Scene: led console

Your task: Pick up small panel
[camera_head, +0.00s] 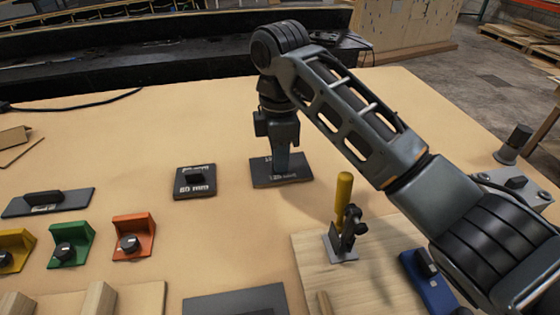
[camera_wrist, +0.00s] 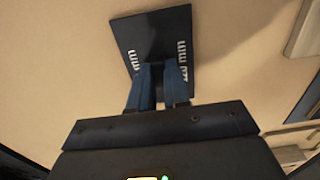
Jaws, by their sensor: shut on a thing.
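A small square dark panel (camera_head: 195,187) with a black handle block and white lettering that reads 80 mm lies on the table, apart from my gripper. My gripper (camera_head: 282,153) points straight down to its right, over a larger dark panel (camera_head: 300,172) whose lettering seems to read 120 mm. In the wrist view the two fingers (camera_wrist: 158,76) are shut at the middle of this larger panel (camera_wrist: 152,30), hiding its handle. I cannot tell whether this panel touches the table or is slightly raised.
A long grey panel (camera_head: 77,202) lies at left. Green (camera_head: 72,244), orange (camera_head: 133,237) and yellow knob blocks stand at front left. A toggle clamp with a yellow handle (camera_head: 343,200) stands on a wooden board (camera_head: 380,270) at right, below my arm. The table behind the panels is mostly clear.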

